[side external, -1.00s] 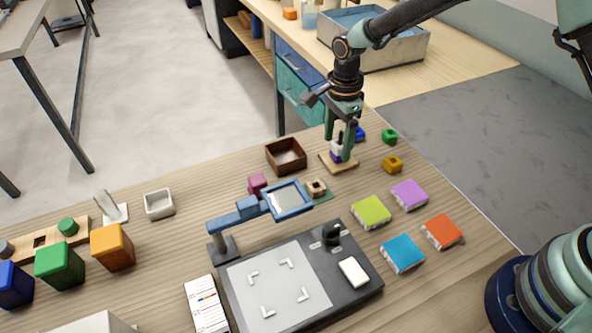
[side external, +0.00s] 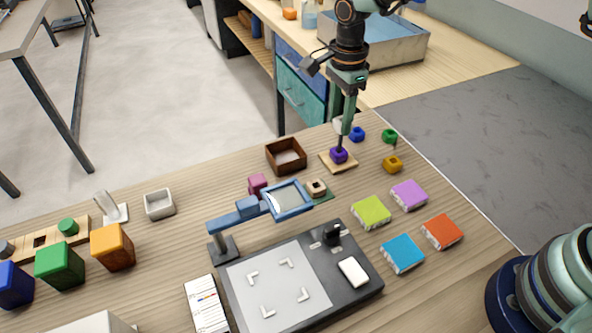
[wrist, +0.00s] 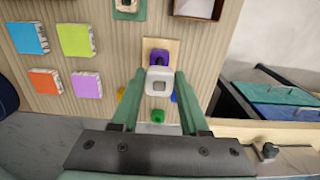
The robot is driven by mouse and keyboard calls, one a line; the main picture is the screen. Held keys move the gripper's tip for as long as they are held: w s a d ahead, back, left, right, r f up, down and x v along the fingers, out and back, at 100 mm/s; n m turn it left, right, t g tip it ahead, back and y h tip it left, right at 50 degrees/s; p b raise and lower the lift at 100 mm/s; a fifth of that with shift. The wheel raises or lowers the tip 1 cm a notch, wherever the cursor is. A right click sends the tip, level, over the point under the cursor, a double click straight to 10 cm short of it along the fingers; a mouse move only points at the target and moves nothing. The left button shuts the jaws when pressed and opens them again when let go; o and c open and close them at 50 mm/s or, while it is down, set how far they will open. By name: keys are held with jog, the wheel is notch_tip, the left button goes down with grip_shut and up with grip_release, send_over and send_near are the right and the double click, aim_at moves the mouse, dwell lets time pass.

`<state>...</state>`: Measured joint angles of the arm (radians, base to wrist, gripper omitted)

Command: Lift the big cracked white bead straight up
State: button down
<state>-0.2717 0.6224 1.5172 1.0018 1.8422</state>
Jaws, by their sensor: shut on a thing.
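The big white bead (side external: 338,126) is held between the fingertips of my gripper (side external: 344,124), raised above the purple bead (side external: 338,155). The purple bead sits low on a small wooden base (side external: 344,167). A thin dark rod shows between the two beads; I cannot tell whether its top is still inside the white bead. In the wrist view the white bead (wrist: 158,81) is squarish with a hole, clamped between both green fingers, and the purple bead (wrist: 159,57) is beyond it. Cracks are too small to make out.
A brown open box (side external: 286,156) stands left of the base. Blue (side external: 357,134), green (side external: 389,136) and yellow (side external: 392,164) beads lie to its right. A blue-framed magnifier (side external: 287,200) stands in front. Coloured blocks lie at front right. The space above is open.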

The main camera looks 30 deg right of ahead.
notch_tip(320, 180, up, 14)
dwell(0.3)
